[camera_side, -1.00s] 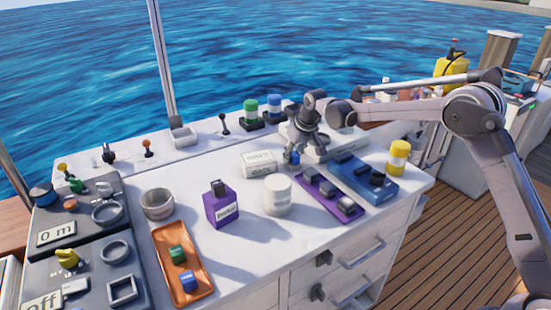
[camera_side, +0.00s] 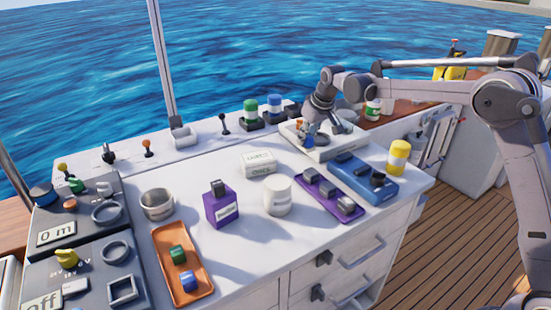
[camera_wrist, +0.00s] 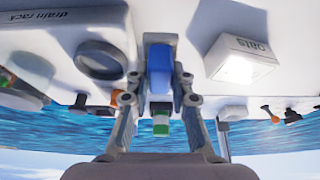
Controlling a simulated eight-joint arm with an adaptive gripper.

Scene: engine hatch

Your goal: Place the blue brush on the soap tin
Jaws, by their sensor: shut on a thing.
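My gripper (camera_side: 308,134) hangs low at the near left part of the white drain rack in the side view. In the wrist view its two fingers (camera_wrist: 159,88) are shut on the blue brush (camera_wrist: 160,68), a blue block shape between the fingertips. In the side view a bit of blue shows under the fingers; the rest is hidden. No label reading soap shows.
The drain rack (camera_side: 338,153) is at the back right.

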